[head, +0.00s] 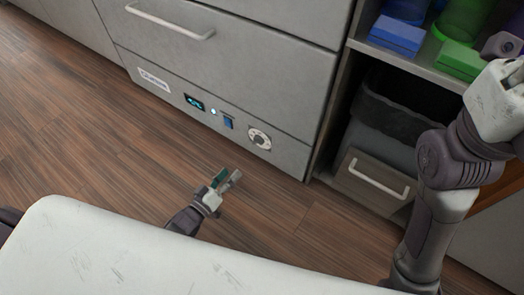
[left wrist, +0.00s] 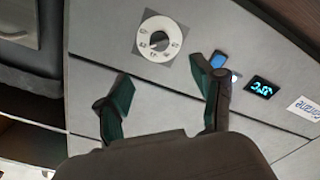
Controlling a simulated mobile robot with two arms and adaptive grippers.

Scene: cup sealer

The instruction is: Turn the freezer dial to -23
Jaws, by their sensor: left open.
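The freezer dial (head: 259,138) is a round white knob with dark markings on the low front panel of the grey freezer (head: 210,83). In the left wrist view the dial (left wrist: 152,40) is a white ring on a grey square plate. A small display (head: 193,103) with blue-green digits is left of it; I cannot read the digits surely. My left gripper (head: 226,178) is open and empty, below and in front of the panel, apart from the dial. In the left wrist view its green-padded fingers (left wrist: 163,78) are spread, with the dial beyond them. My right gripper is not in view.
A blue switch (head: 228,122) and a small white light sit between display and dial. A bin (head: 382,140) with a dark bag stands in the open bay to the right. A shelf above it holds blue and green items. My right arm is at the right. Open wood floor lies in front.

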